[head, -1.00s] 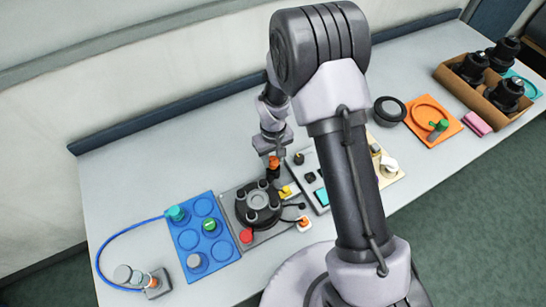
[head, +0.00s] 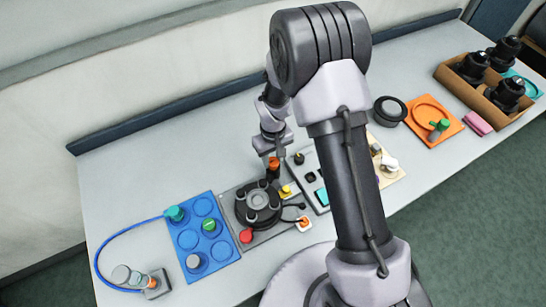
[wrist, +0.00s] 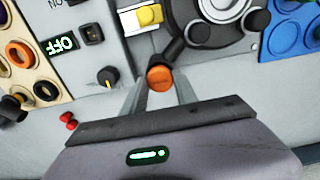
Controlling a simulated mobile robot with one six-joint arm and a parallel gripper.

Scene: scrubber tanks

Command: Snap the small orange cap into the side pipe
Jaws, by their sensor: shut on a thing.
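The small orange cap (wrist: 159,77) is between the fingertips of my gripper (wrist: 160,84) in the wrist view. My gripper is shut on it. In the head view the orange cap (head: 274,163) shows below my gripper (head: 272,156), right at the top of the dark side pipe (head: 272,174). The pipe sticks out from the black round tank part (head: 258,203), which also shows in the wrist view (wrist: 217,8). The cap appears in line with the pipe; whether it is seated cannot be told.
A yellow block (head: 286,191) and a red knob (head: 246,236) are on the grey plate beside the tank. A blue tray (head: 187,240) lies to the left. A switch panel (head: 300,174) is close on the right. Bare table lies behind.

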